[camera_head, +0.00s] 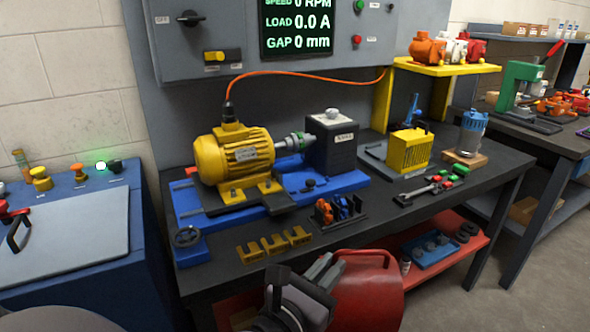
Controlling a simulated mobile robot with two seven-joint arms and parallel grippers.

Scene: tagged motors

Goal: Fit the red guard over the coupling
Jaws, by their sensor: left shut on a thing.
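The red guard (372,290) is a large curved red cover at the bottom centre, in front of the workbench edge. My left gripper (325,270) is shut on its upper left part; the fingers partly cover it. My right gripper is not in view.
Yellow brackets (273,243) and a holder of red and blue clamps (339,208) lie near the bench's front. An orange cable (300,73) arches behind the motor. A wrench tray (428,190) and yellow caged unit (409,148) stand to the right.

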